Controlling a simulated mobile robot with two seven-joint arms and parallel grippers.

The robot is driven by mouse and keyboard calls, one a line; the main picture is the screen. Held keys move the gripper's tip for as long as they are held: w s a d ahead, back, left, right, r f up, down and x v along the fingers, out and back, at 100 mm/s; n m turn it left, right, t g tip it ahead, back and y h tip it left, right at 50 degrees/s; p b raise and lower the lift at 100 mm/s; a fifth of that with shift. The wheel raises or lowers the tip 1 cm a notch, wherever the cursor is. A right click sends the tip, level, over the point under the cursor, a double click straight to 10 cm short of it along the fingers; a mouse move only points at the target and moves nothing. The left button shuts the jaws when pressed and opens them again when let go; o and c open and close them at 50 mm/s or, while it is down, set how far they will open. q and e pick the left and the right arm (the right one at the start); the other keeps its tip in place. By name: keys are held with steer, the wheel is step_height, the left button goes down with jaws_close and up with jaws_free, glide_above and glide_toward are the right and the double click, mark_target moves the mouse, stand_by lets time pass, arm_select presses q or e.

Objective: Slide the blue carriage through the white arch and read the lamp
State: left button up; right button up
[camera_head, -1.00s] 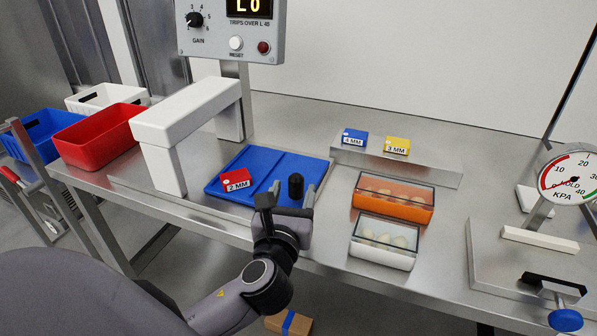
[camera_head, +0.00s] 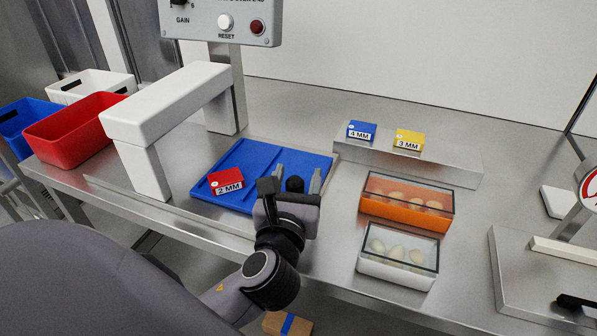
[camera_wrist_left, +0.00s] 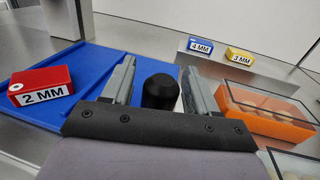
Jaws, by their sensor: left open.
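The blue carriage (camera_head: 243,165) is a flat tray on the steel bench, to the right of the white arch (camera_head: 166,105). A red block marked 2 MM (camera_head: 227,186) sits on its left part. A black knob (camera_wrist_left: 160,92) stands up at the carriage's right part. My left gripper (camera_head: 294,177) is open at the knob, with one finger on each side of it in the left wrist view (camera_wrist_left: 158,80). I cannot tell whether the fingers touch it. The control box (camera_head: 221,20) is cut off at the top, and its display is out of view. My right gripper is not seen.
A clear-lidded orange box (camera_head: 405,208) and a white one (camera_head: 397,262) stand right of my gripper. Blue 4 MM (camera_head: 362,130) and yellow 3 MM (camera_head: 409,141) blocks sit on a steel ledge behind. Red (camera_head: 72,135), blue and white bins stand left of the arch.

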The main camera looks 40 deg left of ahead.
arm_select(q)
steer(key=shift+w, duration=0.15)
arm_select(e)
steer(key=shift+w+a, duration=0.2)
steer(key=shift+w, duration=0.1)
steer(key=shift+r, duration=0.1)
arm_select(q)
jaws_close()
steer(key=a+p, duration=0.1)
steer(key=a, duration=0.1)
steer(key=s+a+p, duration=0.1)
steer(key=a, duration=0.2)
steer(key=s+a+p, duration=0.1)
steer(key=a, duration=0.2)
steer(key=shift+a+r, duration=0.2)
steer(key=a, duration=0.3)
steer(key=s+a+p, duration=0.1)
steer(key=a, duration=0.2)
steer(key=s+a, duration=0.1)
steer(key=a, duration=0.3)
steer(key=shift+s+f+p, duration=0.1)
steer(key=shift+s+p, duration=0.1)
steer(key=shift+p, duration=0.15)
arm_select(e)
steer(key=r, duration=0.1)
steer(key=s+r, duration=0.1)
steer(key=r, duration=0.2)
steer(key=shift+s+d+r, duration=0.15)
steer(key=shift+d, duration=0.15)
